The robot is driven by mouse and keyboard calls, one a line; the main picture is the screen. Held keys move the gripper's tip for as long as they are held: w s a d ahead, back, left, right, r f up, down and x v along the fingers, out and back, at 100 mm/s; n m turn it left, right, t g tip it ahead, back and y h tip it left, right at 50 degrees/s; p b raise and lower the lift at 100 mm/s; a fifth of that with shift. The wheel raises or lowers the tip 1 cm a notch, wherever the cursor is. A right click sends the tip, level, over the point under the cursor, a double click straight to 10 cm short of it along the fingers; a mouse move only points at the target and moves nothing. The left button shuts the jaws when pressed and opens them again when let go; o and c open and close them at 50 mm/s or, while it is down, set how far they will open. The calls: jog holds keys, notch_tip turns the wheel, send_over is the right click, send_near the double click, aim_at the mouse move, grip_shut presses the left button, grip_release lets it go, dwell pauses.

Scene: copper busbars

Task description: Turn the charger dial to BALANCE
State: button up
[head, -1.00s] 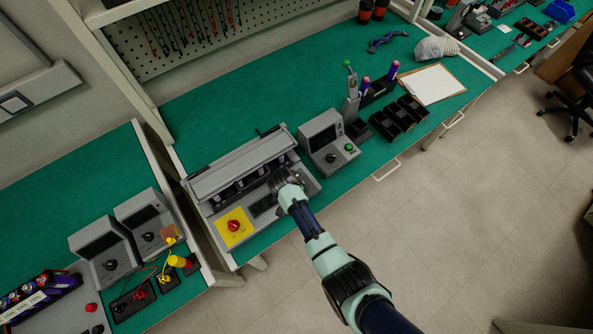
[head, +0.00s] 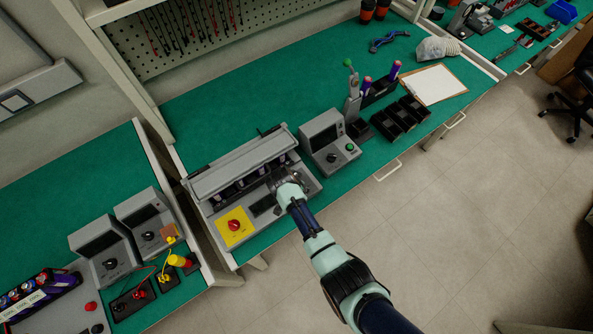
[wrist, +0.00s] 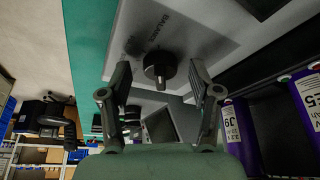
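The charger (head: 250,165) is a long grey unit near the front edge of the green bench in the head view. Its dial (wrist: 160,68) is a black round knob on a grey panel in the wrist view; my gripper hides it in the head view. The word BALANCE (wrist: 172,22) is printed on the panel above the knob in the wrist view; other lettering is blurred. My gripper (wrist: 160,85) is open, with one finger on each side of the knob and visible gaps between. In the head view my gripper (head: 284,181) is over the charger's right front.
A yellow plate with a red knob (head: 234,225) is on the charger's left front. A grey instrument (head: 330,140) with a green button stands close on the right. Purple cells (wrist: 240,130) sit in the charger beside my right finger in the wrist view.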

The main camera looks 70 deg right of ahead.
jog(key=shift+r, duration=0.1)
jog(key=v, duration=1.2)
